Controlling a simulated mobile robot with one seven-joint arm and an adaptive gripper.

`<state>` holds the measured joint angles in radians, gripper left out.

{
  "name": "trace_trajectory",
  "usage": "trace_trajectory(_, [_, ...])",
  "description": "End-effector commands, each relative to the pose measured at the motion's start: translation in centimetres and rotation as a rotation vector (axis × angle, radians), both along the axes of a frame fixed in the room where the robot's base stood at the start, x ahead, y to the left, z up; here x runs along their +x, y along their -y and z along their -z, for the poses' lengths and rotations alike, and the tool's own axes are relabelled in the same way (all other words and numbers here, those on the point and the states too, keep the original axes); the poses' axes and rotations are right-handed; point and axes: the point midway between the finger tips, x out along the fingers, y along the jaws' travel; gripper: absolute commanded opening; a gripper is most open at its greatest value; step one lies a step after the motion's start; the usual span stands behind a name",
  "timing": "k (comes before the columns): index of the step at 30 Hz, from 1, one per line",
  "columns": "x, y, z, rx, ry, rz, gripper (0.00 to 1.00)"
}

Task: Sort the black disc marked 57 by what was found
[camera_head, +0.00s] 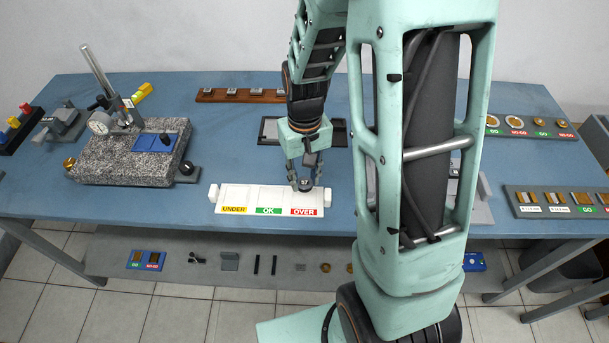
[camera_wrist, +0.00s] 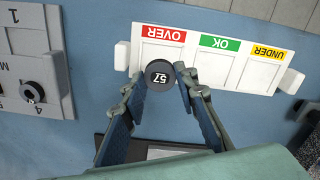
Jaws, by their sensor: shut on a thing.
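The black disc marked 57 (camera_wrist: 160,76) is between the fingertips of my gripper (camera_wrist: 159,84), which is shut on it. In the head view the disc (camera_head: 304,184) and my gripper (camera_head: 305,182) are at the back edge of the white sorting tray, on the OVER side. The white tray (camera_wrist: 220,72) has three sections labelled UNDER in yellow, OK in green and OVER in red. The tray also shows in the head view (camera_head: 235,195). In the wrist view the disc overlaps the rear of the OVER section. I cannot tell whether it touches the tray.
A granite plate (camera_head: 110,160) with a dial gauge (camera_head: 100,122) stands at the left. A grey block with numbered places (camera_wrist: 30,60), holding a dark ring (camera_wrist: 38,93), is beside the tray. Gauge boards (camera_head: 550,212) lie at the right. Blue table is clear left of the tray.

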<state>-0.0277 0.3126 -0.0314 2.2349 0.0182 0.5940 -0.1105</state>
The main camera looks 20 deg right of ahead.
Motion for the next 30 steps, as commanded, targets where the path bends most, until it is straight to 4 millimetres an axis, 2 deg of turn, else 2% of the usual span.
trace_trajectory(15, [0.0, 0.0, 4.2, 0.0, -0.001, 0.0, 0.03])
trace_trajectory(30, [0.0, 0.0, 4.6, 0.0, 0.0, 0.0, 0.03])
